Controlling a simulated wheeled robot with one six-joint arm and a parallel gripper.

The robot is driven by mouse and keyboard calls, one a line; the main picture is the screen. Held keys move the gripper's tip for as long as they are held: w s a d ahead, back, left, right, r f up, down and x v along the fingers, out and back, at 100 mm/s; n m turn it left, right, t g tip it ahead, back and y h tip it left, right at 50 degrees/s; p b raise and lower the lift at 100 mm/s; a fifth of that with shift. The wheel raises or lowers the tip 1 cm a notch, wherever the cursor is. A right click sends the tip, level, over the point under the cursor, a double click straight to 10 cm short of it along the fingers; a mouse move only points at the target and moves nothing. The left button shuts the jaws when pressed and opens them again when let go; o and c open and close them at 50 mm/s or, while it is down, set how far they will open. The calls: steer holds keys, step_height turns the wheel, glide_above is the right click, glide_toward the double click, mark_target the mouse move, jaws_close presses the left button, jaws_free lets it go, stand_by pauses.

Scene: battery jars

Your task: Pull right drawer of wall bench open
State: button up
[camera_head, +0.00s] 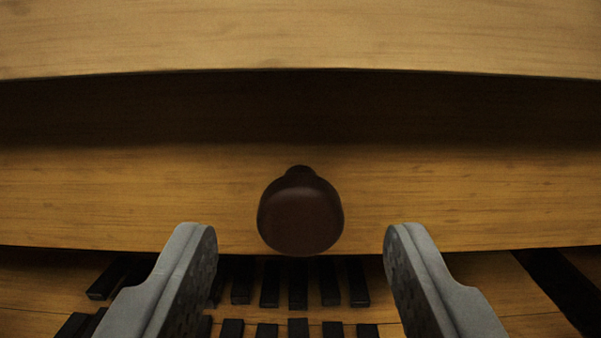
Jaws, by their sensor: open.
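A wooden drawer front (130,200) runs across the middle of the view, under the bench top. A dark brown round knob (300,216) sits on it near the centre. My gripper (301,250) is open, with one grey finger on each side of the knob at the bottom of the view. The fingers appear apart from the knob, with a gap on both sides. I cannot tell how far the fingertips are from the drawer front in depth. Neither side end of the drawer is in view.
The light wooden bench top (300,35) overhangs above, with a dark shadow under its edge. Below the drawer front is a wooden surface (495,285) with several dark slots or blocks (298,285); I cannot tell which.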

steer(key=shift+w, duration=1)
